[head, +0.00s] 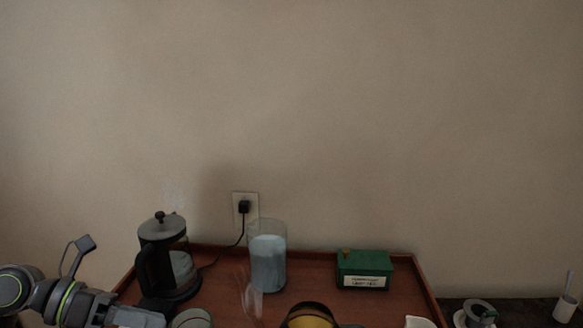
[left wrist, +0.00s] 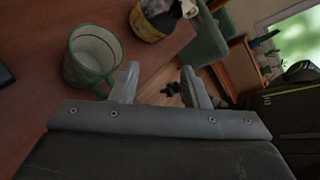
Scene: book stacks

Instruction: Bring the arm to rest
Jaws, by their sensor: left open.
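My left arm (head: 60,300) comes in at the lower left of the head view. Its left gripper (head: 145,318) is low in the picture, below the coffee maker and partly cut off by the bottom edge. In the left wrist view the two fingers of the left gripper (left wrist: 160,86) are apart, with nothing between them. A green mug (left wrist: 88,62) with a pale inside stands just left of the left finger in that view; I cannot tell whether they touch. My right gripper is not in view.
A coffee maker (head: 160,262), a glass jar (head: 267,262) and a green box (head: 364,269) stand on a reddish wooden tray (head: 215,293) by the wall. An outlet with a plug (head: 244,207) is behind. A yellow-and-dark container (left wrist: 154,22) stands beyond the mug.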

